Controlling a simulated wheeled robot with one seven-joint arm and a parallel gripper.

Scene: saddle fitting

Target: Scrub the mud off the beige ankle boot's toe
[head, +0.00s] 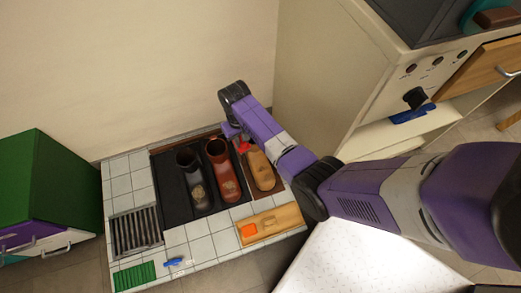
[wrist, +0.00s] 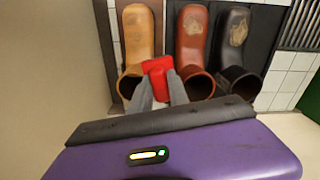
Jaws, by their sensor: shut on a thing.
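The beige ankle boot (head: 262,172) is the right one of three boots on the tiled bench in the head view. In the wrist view this boot (wrist: 138,45) is at the left, with its open shaft toward me and faint dark mud marks on its toe. My gripper (wrist: 160,77) is shut on a red block-like thing (wrist: 157,66), whose kind I cannot tell. It is between the shafts of the beige and red-brown boots, apart from the beige toe. In the head view my gripper (head: 236,137) is partly hidden by my arm.
The red-brown boot (head: 221,172) and black boot (head: 193,180) stand beside it, both with muddy toes. A wooden board (head: 285,217) holds an orange block (head: 248,230). A metal grate (head: 137,231), blue-and-white item (head: 174,263) and green ridged piece (head: 135,276) lie left. A wall rises behind.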

